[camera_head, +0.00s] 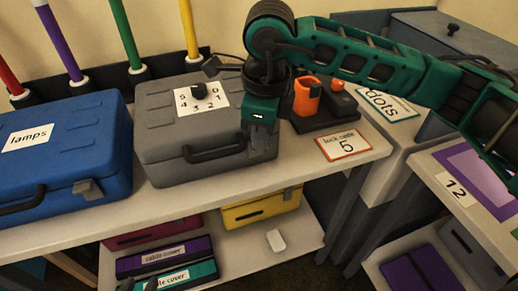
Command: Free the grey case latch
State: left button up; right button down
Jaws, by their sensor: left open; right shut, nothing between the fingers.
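The grey case (190,135) lies shut on the white tabletop. A black dial knob (199,90) stands on a numbered white plate (213,104) on its lid. A dark handle (215,151) is on its front. The case's latch is not clearly visible; my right gripper covers the front right part. My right gripper (262,122) points down at that front right corner, shut with nothing in it; I cannot tell whether it touches.
A card (343,144) reads "lock code 5". A blue case (65,145) labelled "lamps" stands left. An orange tool (307,96) sits in a black holder behind the card. Boxes and a small white block (276,240) are on the lower shelf.

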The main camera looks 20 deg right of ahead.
jog(key=shift+g, duration=0.5)
jog(key=f, duration=0.1)
jog(key=s+f, duration=0.1)
jog(key=f, duration=0.1)
jog(key=s+f, duration=0.1)
jog(key=f, duration=0.1)
jog(key=shift+s+f, duration=0.15)
pick_arm(q)
jog(key=shift+w+a+f+p, duration=0.1)
jog(key=shift+w+p, duration=0.25)
jog(key=shift+p, duration=0.2)
pick_arm(e)
jog(key=shift+s+r, duration=0.95)
jog(key=shift+r, duration=0.2)
pick_arm(q)
notch_tip(320, 180, up, 3)
jog(key=p, duration=0.3)
pick_arm(e)
notch_tip(320, 180, up, 6)
jog(key=shift+s, duration=0.15)
